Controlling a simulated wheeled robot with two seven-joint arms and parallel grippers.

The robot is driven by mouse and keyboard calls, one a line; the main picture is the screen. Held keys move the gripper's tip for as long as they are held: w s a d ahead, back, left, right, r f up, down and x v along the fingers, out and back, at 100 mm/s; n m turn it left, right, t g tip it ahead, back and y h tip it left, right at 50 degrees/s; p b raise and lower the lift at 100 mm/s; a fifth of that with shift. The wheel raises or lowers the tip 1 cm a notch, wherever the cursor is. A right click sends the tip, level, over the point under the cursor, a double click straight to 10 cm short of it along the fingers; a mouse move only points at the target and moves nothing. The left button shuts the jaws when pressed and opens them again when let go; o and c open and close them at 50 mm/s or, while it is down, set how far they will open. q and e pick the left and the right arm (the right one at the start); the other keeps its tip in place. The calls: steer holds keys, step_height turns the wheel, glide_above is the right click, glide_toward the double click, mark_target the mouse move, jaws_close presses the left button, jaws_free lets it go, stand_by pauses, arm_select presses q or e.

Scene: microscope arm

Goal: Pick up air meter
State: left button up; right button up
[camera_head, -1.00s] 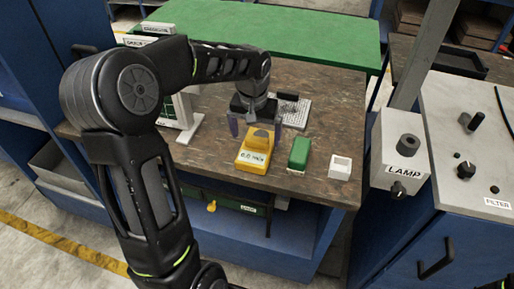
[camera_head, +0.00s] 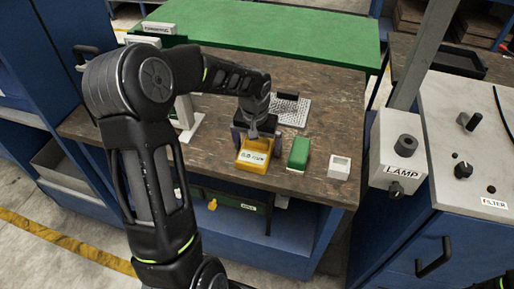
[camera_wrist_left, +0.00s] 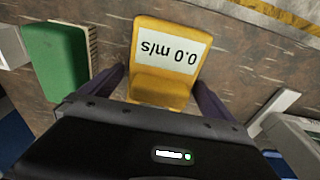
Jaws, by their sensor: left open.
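The air meter is a yellow device (camera_head: 254,155) with a pale display, lying on the brown table near its front edge. In the left wrist view the air meter (camera_wrist_left: 166,55) shows its display reading "0.0 m/s", upside down. My left gripper (camera_head: 257,143) is over the back part of the air meter, with its fingers open. In the left wrist view the fingers of the left gripper (camera_wrist_left: 160,85) stand one on each side of the meter's near end, with gaps visible. My right gripper is not seen.
A green block (camera_head: 299,153) lies just right of the meter, and a small white box (camera_head: 339,167) is further right. A grey keyboard-like pad (camera_head: 291,112) lies behind. A white stand (camera_head: 188,122) is to the left. A lamp box (camera_head: 398,150) is beyond the table's right edge.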

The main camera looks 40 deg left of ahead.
arm_select(q)
steer(key=shift+c, duration=0.4)
steer(key=c, duration=1.5)
